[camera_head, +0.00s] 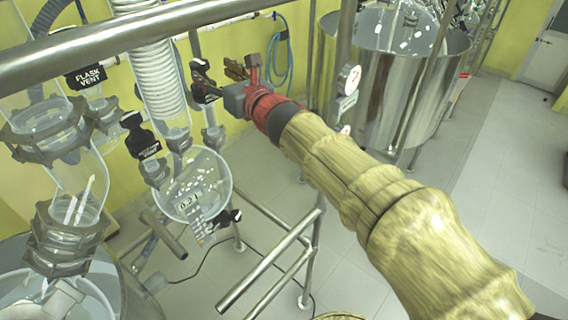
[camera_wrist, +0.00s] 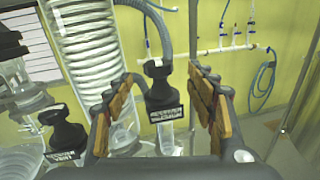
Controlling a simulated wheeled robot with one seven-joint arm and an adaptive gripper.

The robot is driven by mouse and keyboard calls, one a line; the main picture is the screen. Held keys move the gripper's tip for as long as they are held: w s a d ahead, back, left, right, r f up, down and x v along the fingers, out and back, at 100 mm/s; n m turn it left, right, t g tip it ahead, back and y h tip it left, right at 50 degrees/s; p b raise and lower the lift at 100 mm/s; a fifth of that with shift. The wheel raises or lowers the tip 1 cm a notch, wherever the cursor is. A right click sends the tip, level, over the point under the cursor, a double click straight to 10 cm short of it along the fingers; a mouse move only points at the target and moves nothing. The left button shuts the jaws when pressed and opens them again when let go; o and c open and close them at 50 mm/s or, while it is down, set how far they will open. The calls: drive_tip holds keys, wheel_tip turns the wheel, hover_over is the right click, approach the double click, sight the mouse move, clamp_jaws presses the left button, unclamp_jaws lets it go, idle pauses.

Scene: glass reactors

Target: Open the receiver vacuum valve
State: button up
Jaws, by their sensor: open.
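A black-handled valve with a small label plate (camera_wrist: 160,92) stands upright between my finger pads in the wrist view. Its label is too blurred to read for sure, but it is likely the receiver vacuum valve. In the head view this valve (camera_head: 203,80) is just left of my gripper (camera_head: 232,82). My gripper (camera_wrist: 163,108) is open, with one brown-padded finger on each side of the valve. I see space between the pads and the handle, so no clear contact shows. A grey hose rises behind the valve.
A second black valve (camera_head: 140,135) sits lower left and also shows in the wrist view (camera_wrist: 62,138). The "FLASK VENT" valve (camera_head: 88,76) is further left. A coiled glass condenser (camera_wrist: 85,45), a round receiver flask (camera_head: 215,170) and steel rails are close by.

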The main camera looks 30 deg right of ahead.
drive_tip(key=shift+d+f+m, duration=0.25)
drive_tip(key=shift+m, duration=0.45)
drive_tip(key=s+d+f+m+g+h, duration=0.45)
drive_tip(key=d+f+m, duration=0.35)
drive_tip(key=m, duration=0.6)
drive_tip(key=s+f+m+g+h+b, duration=0.1)
drive_tip(key=s+f+m+g, duration=0.3)
drive_tip(key=s+f+m, duration=0.7)
drive_tip(key=shift+s+d+f+m+b, duration=0.2)
drive_tip(key=shift+d+m+b, duration=0.1)
drive_tip(key=shift+m+b, duration=0.6)
drive_tip(key=shift+h, duration=0.25)
drive_tip(key=shift+c, duration=1.1)
